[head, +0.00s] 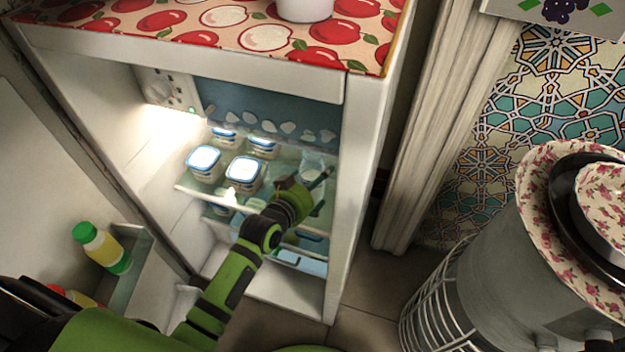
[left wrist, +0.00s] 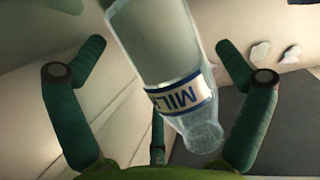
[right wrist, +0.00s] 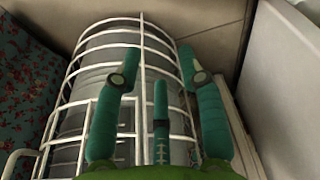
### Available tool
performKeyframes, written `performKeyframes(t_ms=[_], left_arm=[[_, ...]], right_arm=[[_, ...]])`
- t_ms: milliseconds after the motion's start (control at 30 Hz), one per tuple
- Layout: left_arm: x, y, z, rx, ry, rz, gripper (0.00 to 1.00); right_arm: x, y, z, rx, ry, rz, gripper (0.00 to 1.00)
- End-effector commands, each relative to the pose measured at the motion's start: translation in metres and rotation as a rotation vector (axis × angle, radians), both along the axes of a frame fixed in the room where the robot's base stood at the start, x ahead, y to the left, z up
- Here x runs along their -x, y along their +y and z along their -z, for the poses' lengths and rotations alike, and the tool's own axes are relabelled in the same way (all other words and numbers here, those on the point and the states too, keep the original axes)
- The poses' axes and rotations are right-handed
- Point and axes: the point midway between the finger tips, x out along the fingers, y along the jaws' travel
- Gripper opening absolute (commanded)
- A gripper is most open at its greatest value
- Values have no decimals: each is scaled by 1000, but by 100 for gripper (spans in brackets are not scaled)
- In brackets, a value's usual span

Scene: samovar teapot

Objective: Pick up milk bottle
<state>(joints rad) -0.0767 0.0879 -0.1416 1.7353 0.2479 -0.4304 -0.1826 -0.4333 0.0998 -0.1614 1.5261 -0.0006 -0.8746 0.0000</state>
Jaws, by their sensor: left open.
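The milk bottle (left wrist: 165,45) is clear glass with a white and blue "MILK" label. In the left wrist view it lies between the spread fingers of my left gripper (left wrist: 160,50), and appears tilted in that picture. My left gripper is open, and I see no finger closed on the bottle. In the head view my left gripper (head: 303,190) reaches into the open fridge at the right side of the upper glass shelf. The bottle is mostly hidden there by the gripper. My right gripper (right wrist: 160,65) is open and empty in front of a white wire cage.
Several white tubs with blue rims (head: 243,172) stand on the shelf left of my left gripper. The fridge's side wall (head: 355,190) is close on the right. The open door holds a yellow bottle with a green cap (head: 101,247). The wire cage (right wrist: 110,45) surrounds a grey cylinder.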

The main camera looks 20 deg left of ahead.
Motion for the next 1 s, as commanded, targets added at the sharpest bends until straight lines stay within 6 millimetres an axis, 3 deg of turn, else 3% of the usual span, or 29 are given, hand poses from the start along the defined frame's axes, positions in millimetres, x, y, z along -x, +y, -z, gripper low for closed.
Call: performKeyframes(t_ms=[100,333,367,500,533,1000], left_arm=[[-10,-3,5,0,1,0,100],[-12,-3,5,0,2,0,100],[-12,-3,5,0,2,0,96],[-11,-3,5,0,2,0,40],[-11,-3,5,0,2,0,33],[-12,-3,1,0,-2,0,33]], right_arm=[[-2,1,-4,0,3,2,40],[-1,0,-6,1,7,2,40],[-1,0,-6,1,7,2,40],[-1,0,-6,1,7,2,40],[-1,0,-6,1,7,2,40],[-1,0,-7,0,4,2,40]])
